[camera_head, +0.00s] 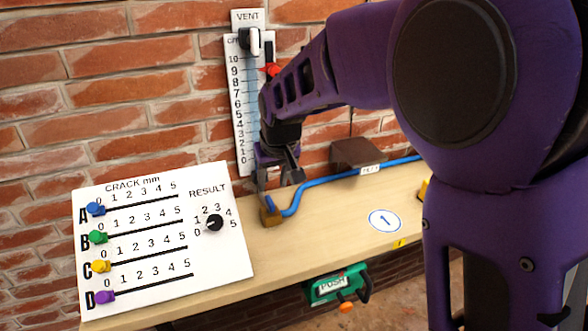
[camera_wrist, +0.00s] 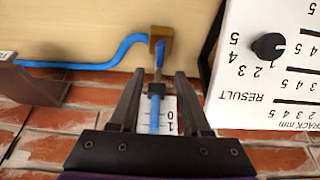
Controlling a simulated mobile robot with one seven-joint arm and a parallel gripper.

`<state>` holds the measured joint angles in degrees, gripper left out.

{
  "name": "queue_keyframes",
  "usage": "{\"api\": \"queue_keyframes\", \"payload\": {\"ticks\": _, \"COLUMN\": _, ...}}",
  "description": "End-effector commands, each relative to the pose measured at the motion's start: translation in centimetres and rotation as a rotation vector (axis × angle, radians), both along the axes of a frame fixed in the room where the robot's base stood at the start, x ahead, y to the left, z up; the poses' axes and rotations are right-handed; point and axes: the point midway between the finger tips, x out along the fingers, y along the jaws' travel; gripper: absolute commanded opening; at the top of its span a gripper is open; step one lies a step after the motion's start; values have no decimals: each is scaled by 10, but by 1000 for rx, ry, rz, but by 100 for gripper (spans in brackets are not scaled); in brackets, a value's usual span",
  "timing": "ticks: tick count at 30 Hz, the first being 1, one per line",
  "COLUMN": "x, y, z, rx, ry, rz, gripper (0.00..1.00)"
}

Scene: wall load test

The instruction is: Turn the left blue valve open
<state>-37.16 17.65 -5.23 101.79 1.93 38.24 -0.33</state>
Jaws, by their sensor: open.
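A small brass valve block (camera_head: 270,216) sits on the wooden shelf below the gauge, at the left end of a blue hose (camera_head: 325,180). It also shows at the top of the wrist view (camera_wrist: 160,38). A narrow blue part (camera_wrist: 159,60) rises from the block, with a dark piece partway along it. My gripper (camera_head: 281,184) is just above the block with its fingers pointing down. In the wrist view my gripper (camera_wrist: 159,78) is open, its fingers on either side of the narrow blue part, apart from it. The valve's exact turn position cannot be told.
A white crack board (camera_head: 212,255) with coloured sliders and a black knob stands left of the block. A gauge (camera_head: 238,110) with a VENT switch is on the brick wall behind. A brown bracket (camera_head: 358,152) is to the right. A green PUSH tool (camera_head: 335,287) hangs below the shelf.

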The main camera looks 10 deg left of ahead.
Motion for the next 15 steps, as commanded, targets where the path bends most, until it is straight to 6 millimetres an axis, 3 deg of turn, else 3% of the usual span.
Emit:
{"api": "queue_keyframes", "payload": {"ticks": 6, "x": 15, "y": 9, "z": -44, "rx": -1, "ry": 2, "rz": -1, "gripper": 48}}
{"api": "queue_keyframes", "payload": {"ticks": 15, "x": 26, "y": 16, "z": -72, "rx": 1, "ry": -1, "rz": -1, "gripper": 48}}
